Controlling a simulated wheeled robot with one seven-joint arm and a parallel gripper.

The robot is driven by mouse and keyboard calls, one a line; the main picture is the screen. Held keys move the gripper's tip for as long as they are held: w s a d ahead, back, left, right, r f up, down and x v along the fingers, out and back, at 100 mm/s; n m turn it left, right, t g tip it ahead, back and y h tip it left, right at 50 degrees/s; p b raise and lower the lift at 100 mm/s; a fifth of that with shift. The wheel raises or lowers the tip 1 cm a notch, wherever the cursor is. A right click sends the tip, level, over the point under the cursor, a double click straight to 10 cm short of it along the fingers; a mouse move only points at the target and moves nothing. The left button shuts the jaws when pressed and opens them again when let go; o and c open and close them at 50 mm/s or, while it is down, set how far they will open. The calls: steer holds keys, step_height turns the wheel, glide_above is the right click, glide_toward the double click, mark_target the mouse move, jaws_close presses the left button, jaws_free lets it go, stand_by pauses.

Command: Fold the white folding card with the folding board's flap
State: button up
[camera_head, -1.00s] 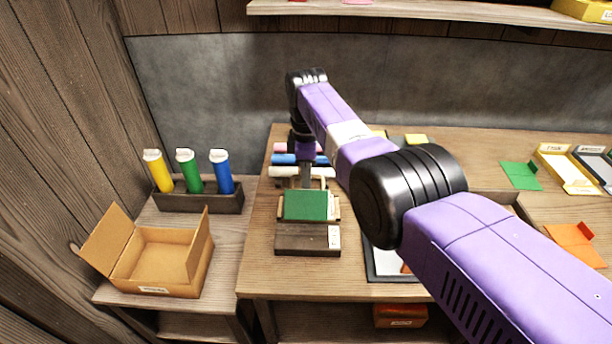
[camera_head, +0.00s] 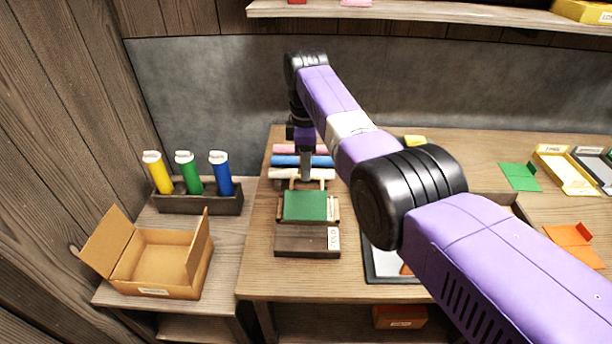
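The folding board (camera_head: 307,241) is a dark brown wooden block with a white label, near the left front of the bench. A green panel (camera_head: 305,206) lies flat on its rear part, with pale wood showing at its sides. I cannot tell whether this panel is the flap or a card. I cannot make out a white folding card on the board. My gripper (camera_head: 305,178) points down just behind the green panel, close to a pale bar at the board's back edge. Its fingers are too small to tell whether they are open or hold anything.
Pink, blue (camera_head: 297,160) and white rolls lie behind my gripper. A dark-rimmed tray (camera_head: 388,279) stands right of the board, partly hidden by my arm. An open cardboard box (camera_head: 157,263) and a rack of coloured tubes (camera_head: 198,203) stand on the left table.

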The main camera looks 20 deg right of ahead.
steer(key=shift+w+r, duration=0.1)
steer(key=shift+r, duration=1.65)
